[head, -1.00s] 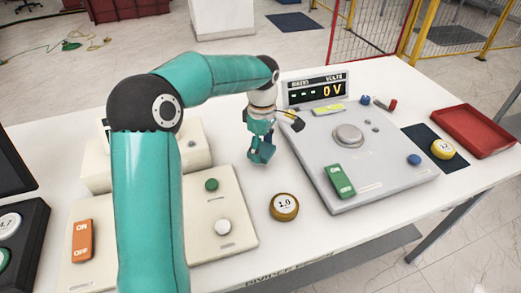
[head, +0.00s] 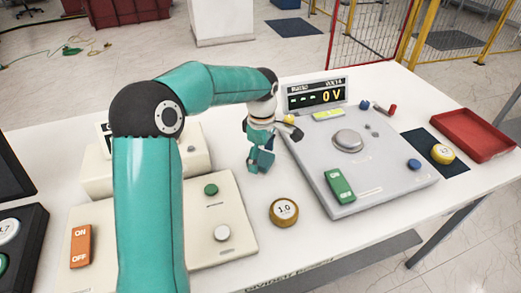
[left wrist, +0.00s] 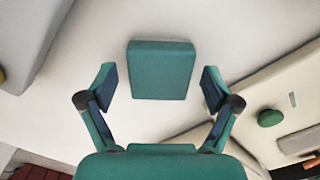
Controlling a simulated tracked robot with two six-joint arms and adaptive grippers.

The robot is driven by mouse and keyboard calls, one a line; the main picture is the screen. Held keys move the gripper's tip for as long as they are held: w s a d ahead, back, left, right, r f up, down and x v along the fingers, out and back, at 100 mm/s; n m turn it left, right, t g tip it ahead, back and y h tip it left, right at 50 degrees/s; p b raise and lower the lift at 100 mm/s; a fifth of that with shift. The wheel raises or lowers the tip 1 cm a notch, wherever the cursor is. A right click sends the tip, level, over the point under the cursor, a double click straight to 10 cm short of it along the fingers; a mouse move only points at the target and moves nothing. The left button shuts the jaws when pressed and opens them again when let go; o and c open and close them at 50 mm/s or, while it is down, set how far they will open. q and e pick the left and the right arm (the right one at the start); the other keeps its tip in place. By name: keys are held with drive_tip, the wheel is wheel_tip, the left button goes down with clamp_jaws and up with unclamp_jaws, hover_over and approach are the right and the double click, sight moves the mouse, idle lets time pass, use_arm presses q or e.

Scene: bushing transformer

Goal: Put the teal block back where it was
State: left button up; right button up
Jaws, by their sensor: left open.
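The teal block (left wrist: 162,70) shows in the left wrist view as a square-faced piece, over the white table top. My left gripper (left wrist: 160,88) is open, with one finger on each side of the block and a visible gap to each. In the head view my left gripper (head: 260,158) points down at the table between the cream panel and the grey panel. There the block is hard to tell from the teal fingers. My right gripper is not in view.
The grey panel (head: 385,185) with a green switch (head: 340,184) stands right of the gripper, under a 0 V display (head: 318,92). The cream panel (head: 238,240) lies to the left. A round 1.0 weight (head: 284,211) sits in front. A red tray (head: 473,133) is far right.

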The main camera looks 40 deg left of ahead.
sight(261, 158)
use_arm(q)
wheel_tip(261, 158, up, 12)
drive_tip(key=shift+r+p, duration=0.15)
drive_tip(key=shift+p, duration=0.3)
idle(0.4)
